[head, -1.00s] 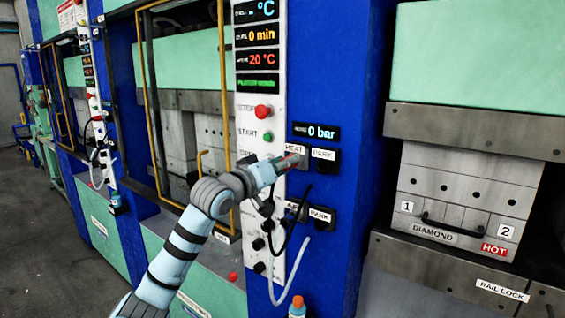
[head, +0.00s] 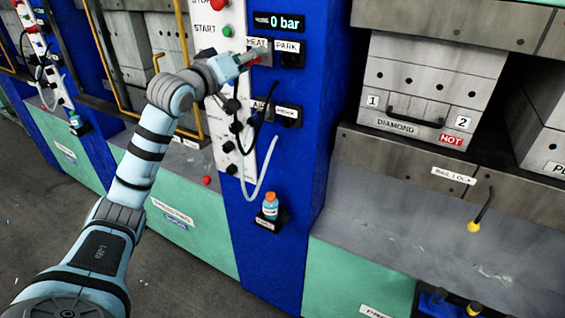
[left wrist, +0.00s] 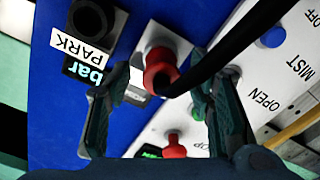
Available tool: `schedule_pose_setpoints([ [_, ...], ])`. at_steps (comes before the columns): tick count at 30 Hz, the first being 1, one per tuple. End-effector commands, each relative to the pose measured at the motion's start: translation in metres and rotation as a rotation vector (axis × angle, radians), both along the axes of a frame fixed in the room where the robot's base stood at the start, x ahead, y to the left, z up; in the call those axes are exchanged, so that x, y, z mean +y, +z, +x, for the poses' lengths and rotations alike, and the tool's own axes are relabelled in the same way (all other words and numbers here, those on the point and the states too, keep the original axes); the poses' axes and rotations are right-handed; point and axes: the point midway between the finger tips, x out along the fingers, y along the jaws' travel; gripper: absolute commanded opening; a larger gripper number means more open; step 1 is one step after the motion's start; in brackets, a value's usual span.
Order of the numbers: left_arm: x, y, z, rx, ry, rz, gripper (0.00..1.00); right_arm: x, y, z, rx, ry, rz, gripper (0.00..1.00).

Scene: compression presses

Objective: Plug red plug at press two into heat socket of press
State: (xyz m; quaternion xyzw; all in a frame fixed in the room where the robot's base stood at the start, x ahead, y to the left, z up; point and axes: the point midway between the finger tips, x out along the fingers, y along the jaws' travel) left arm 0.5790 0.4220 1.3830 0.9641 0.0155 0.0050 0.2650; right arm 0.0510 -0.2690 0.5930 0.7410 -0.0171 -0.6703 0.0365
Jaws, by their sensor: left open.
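The red plug (left wrist: 160,75) with its black cable (left wrist: 225,45) sits at the grey plate of the heat socket (left wrist: 163,36) in the left wrist view. It looks seated there, but how deep I cannot tell. My left gripper (left wrist: 158,88) is open, with one finger on each side of the plug and gaps between. In the head view my left gripper (head: 252,57) is at the HEAT label (head: 257,43) and hides most of the socket; a bit of red shows at its tip. My right gripper is not in view.
The park socket (head: 291,57) is just right of the heat socket. The red stop button (head: 219,4) and green start button (head: 227,31) are on the white panel. A black cable (head: 262,118) hangs below. A bottle (head: 270,206) stands on a small shelf.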

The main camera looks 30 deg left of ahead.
Motion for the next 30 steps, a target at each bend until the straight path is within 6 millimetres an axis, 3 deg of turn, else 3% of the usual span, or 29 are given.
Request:
schedule_pose_setpoints([
  [7,0.0,-0.013,-0.031,-0.006,0.001,0.001,0.48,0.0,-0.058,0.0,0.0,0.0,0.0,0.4],
  [13,-0.001,-0.018,-0.089,-0.001,-0.005,0.015,0.48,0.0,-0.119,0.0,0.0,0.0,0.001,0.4],
  [14,-0.008,-0.02,-0.08,0.01,-0.024,0.022,0.48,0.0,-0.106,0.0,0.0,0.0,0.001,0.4],
  [16,-0.021,-0.032,-0.072,0.009,-0.056,0.04,0.48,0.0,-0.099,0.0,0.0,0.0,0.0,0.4],
  [24,-0.067,-0.094,-0.056,-0.003,-0.174,0.111,0.48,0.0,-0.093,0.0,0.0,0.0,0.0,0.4],
  [30,-0.102,-0.143,-0.057,-0.017,-0.262,0.168,0.48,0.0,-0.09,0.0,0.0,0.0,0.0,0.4],
])
